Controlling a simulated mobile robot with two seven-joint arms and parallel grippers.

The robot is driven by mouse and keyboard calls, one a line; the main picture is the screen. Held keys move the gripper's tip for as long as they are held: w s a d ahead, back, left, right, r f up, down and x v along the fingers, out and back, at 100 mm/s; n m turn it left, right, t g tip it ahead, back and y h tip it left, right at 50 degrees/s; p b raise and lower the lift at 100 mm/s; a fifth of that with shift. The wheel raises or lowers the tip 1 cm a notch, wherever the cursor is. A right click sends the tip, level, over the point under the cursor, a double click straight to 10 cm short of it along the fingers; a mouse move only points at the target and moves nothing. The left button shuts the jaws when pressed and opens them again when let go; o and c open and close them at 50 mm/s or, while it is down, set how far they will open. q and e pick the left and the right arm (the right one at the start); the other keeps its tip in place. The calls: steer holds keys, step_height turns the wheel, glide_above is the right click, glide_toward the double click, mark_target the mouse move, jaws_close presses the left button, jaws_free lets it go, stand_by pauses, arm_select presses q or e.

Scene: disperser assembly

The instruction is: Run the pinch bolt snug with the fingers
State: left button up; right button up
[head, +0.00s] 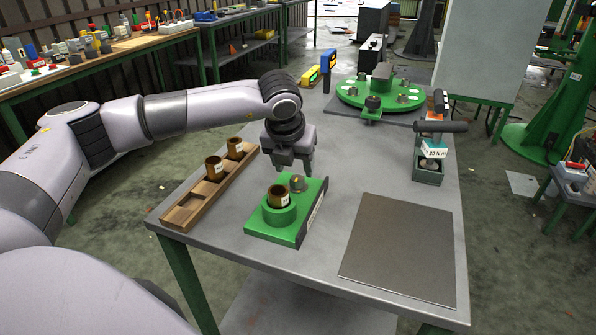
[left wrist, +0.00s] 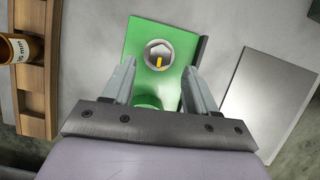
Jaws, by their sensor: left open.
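The pinch bolt (head: 297,183) stands on a green fixture block (head: 262,232) near the front of the table. A brown bushing (head: 278,197) sits upright in the block's round green collar (head: 279,215), in front of the bolt. My left gripper (head: 292,170) is open above the bolt, fingers pointing down. In the left wrist view the gripper (left wrist: 159,68) has its fingertips apart to either side, with the bolt slightly beyond them. My right gripper is not in view.
A wooden tray (head: 182,214) to the left holds two brown bushings (head: 235,148). A dark flat plate (head: 402,245) lies at the right front. A torque tool (head: 432,150) labelled in N m stands behind it. A green turntable (head: 380,92) is at the back.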

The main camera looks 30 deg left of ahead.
mark_target(297, 178)
arm_select(q)
steer(key=shift+x, duration=2.35)
steer(key=c, duration=1.1)
steer(key=shift+o, duration=0.2)
steer(key=shift+f+m+b, duration=0.15)
steer(key=shift+m+b, duration=0.25)
steer(key=shift+m, duration=0.2)
steer(key=shift+m+h, duration=0.3)
steer(key=shift+h, duration=0.1)
steer(key=shift+m+b, duration=0.3)
steer(key=shift+m, duration=0.2)
